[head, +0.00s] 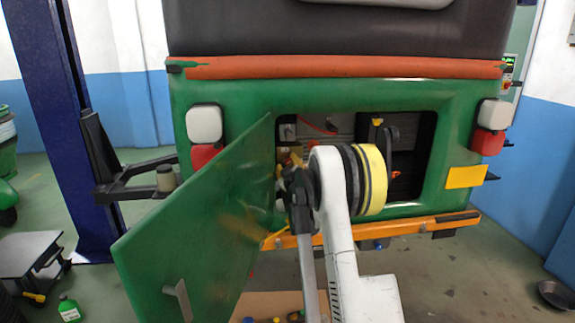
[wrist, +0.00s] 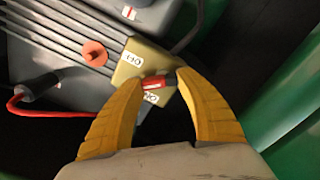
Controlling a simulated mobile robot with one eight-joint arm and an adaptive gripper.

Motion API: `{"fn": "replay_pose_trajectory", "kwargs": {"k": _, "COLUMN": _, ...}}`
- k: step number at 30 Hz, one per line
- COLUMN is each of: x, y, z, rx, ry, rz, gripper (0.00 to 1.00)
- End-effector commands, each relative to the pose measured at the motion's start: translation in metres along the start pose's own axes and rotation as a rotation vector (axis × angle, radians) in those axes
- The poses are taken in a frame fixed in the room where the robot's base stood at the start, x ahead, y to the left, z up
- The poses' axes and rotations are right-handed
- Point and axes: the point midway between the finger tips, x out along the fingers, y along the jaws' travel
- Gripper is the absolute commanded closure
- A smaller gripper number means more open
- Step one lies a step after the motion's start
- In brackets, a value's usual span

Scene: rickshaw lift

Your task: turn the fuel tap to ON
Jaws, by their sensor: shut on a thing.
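The fuel tap (wrist: 146,62) is a tan, brass-coloured block with two small white labels, seen in the wrist view. Its short red lever (wrist: 157,82) lies between the tips of my gripper (wrist: 160,84). The yellow fingers are closed on the lever from both sides. One label is above the lever and one below it; their lettering is small and rotated, and I cannot read it surely. The lever lies roughly level in the picture, between the labels. In the head view my arm hides most of the gripper and the tap inside the open rear bay (head: 340,127).
The green rear door (head: 200,225) stands open at the left of the bay, close to my arm. In the wrist view, an orange-red knob (wrist: 94,53) and a red cable (wrist: 50,112) are left of the tap. An orange bumper (head: 400,228) runs below the bay.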

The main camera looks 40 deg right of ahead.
Motion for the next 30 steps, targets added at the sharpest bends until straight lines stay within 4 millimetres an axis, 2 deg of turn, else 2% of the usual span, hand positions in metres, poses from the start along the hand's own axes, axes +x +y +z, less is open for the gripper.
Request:
{"fn": "replay_pose_trajectory", "kwargs": {"k": 18, "x": 0.0006, "y": -0.0011, "z": -0.0033, "rx": -0.571, "ry": 0.0, "rz": 0.0, "gripper": 0.87}}
{"fn": "replay_pose_trajectory", "kwargs": {"k": 30, "x": 0.0006, "y": -0.0023, "z": -0.004, "rx": -0.82, "ry": 0.0, "rz": 0.0, "gripper": 0.87}}
